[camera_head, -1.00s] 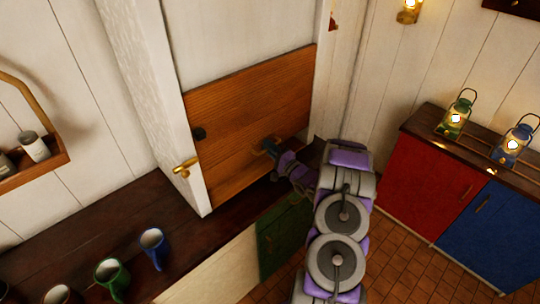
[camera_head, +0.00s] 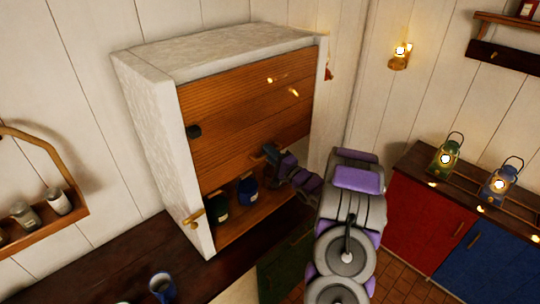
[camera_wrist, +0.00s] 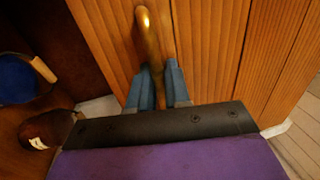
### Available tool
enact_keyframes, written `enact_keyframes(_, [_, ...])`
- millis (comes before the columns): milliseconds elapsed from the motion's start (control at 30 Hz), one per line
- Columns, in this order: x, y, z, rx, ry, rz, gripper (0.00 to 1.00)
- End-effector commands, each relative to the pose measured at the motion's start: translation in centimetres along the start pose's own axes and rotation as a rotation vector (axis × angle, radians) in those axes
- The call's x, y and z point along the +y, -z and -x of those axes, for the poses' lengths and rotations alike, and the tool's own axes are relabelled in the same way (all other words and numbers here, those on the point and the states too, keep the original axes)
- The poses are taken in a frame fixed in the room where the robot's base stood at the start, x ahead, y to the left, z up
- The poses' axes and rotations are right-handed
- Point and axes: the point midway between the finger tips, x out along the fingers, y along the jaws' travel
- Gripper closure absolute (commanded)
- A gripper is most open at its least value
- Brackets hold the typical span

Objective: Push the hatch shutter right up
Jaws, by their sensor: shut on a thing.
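The hatch shutter (camera_head: 250,110) is a brown slatted wooden panel in a white frame (camera_head: 150,130), partly raised, with an open gap under its lower edge. My gripper (camera_head: 272,158) is at the shutter's lower part, right of its middle. In the wrist view, my gripper (camera_wrist: 158,88) is shut on a brass handle (camera_wrist: 150,45) on the shutter's wooden slats (camera_wrist: 205,50). In the head view the fingers hide most of this handle.
Inside the gap stand a dark green jar (camera_head: 217,207) and a blue jar (camera_head: 247,188). A brass catch (camera_head: 193,217) sits on the frame's left post. A blue mug (camera_head: 162,286) stands on the dark counter (camera_head: 90,270). Lanterns (camera_head: 445,155) stand on the right cabinet.

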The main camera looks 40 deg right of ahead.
Motion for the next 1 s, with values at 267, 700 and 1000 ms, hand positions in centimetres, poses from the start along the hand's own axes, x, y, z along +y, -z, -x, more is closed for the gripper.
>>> enact_keyframes(267, [-0.4,0.1,-0.1,-0.001,0.008,0.003,1.0])
enact_keyframes(700, [-0.3,0.1,0.1,0.0,0.005,0.002,0.7])
enact_keyframes(1000, [-0.1,0.3,4.0,0.005,0.004,-0.001,0.7])
